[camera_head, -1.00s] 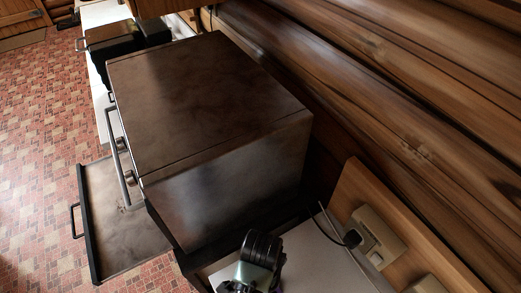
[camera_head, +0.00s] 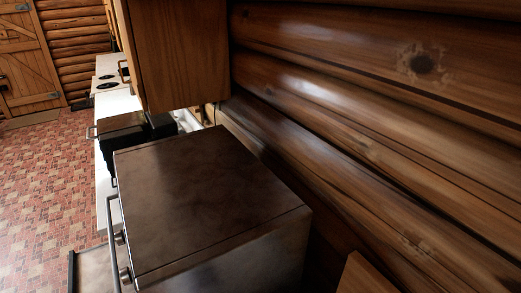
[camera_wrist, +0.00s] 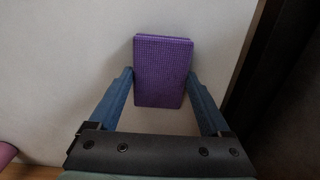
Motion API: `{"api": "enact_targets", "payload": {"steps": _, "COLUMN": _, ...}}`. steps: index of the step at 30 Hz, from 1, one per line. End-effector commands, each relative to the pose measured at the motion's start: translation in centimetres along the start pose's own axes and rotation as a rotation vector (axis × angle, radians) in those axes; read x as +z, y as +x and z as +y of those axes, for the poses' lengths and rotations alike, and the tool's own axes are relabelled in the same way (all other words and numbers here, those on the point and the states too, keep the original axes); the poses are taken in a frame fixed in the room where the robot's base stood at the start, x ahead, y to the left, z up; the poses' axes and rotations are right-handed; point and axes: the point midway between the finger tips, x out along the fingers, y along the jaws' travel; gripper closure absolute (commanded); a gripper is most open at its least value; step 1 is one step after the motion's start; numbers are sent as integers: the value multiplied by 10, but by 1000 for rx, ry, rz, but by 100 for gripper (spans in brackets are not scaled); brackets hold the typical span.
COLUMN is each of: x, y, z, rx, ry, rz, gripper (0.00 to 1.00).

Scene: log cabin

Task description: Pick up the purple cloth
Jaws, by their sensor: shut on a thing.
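The purple cloth (camera_wrist: 162,72) is a folded rectangular block with a fine woven texture, in the upper middle of the wrist view. My gripper (camera_wrist: 161,88) has its two blue fingers on either side of the cloth, touching its left and right edges. It is shut on the cloth. A pale flat surface (camera_wrist: 70,60) lies behind the cloth; I cannot tell whether the cloth still touches it. Neither the cloth nor my gripper shows in the head view.
A dark metal oven (camera_head: 205,190) stands in the middle of the head view, with a lowered door (camera_head: 90,270) at its lower left. A wooden cabinet (camera_head: 165,50) hangs above. A log wall (camera_head: 390,130) closes the right side. Tiled floor (camera_head: 45,190) is open at left.

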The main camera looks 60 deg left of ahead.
Motion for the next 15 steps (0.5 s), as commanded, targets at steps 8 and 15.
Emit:
{"api": "enact_targets", "payload": {"steps": 8, "x": 0, "y": 0, "z": 0, "rx": 0, "ry": 0, "rz": 0, "gripper": 72}}
{"api": "enact_targets", "payload": {"steps": 15, "x": -1, "y": -19, "z": -1, "rx": -3, "ry": 1, "rz": 3, "gripper": 72}}
